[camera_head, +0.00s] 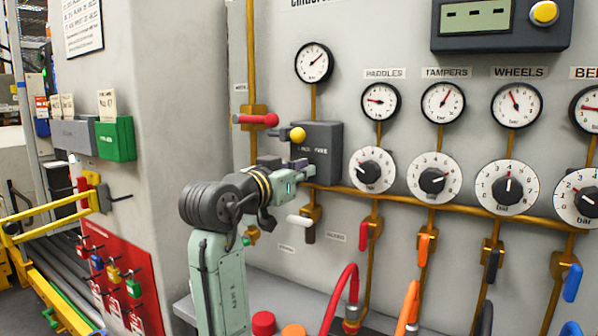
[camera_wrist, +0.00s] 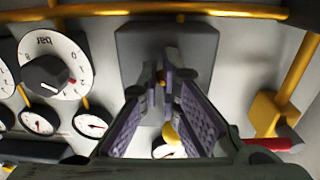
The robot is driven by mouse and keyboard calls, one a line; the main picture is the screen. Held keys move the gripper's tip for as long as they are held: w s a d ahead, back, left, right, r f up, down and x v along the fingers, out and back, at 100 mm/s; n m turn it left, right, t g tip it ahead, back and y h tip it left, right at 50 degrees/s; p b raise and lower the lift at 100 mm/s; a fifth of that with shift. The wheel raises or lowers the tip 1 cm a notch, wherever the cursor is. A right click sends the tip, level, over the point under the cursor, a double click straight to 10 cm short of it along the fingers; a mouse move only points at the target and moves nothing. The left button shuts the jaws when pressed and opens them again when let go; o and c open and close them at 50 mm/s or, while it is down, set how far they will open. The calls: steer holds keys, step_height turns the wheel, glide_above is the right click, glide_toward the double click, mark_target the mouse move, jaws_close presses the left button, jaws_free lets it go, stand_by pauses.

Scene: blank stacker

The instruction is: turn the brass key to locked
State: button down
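A dark grey box (camera_head: 322,150) with white lettering, partly covered, is fixed to the panel. It shows upside down in the wrist view (camera_wrist: 136,42). My gripper (camera_head: 306,169) is at the front of this box, low on its face. In the wrist view its two purple-padded fingers (camera_wrist: 164,78) point at the box with a gap between them. A small brass-coloured piece (camera_wrist: 161,77), perhaps the key, shows between the fingertips. I cannot tell whether they touch it. The key's angle cannot be made out, and my gripper hides it in the head view.
A yellow ball knob (camera_head: 298,134) sticks out just above my gripper, and a red-handled valve (camera_head: 258,120) is at its upper left. Dial knobs (camera_head: 374,170) and gauges line the panel to the right. A brass pipe (camera_head: 450,208) runs beneath them.

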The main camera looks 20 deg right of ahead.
steer(key=shift+w+a+r+t, duration=0.1)
steer(key=shift+w+a+t, duration=0.2)
steer(key=shift+w+a, duration=0.35)
steer(key=shift+s+r+m+b, duration=0.1)
steer(key=shift+m+b, duration=1.7)
steer(key=shift+m, duration=6.9)
steer(key=c, duration=1.4)
jaws_free()
steer(key=shift+s, duration=0.15)
steer(key=shift+c, duration=0.2)
steer(key=shift+o, duration=0.8)
steer(key=shift+d+f, duration=0.1)
steer(key=shift+f, duration=0.1)
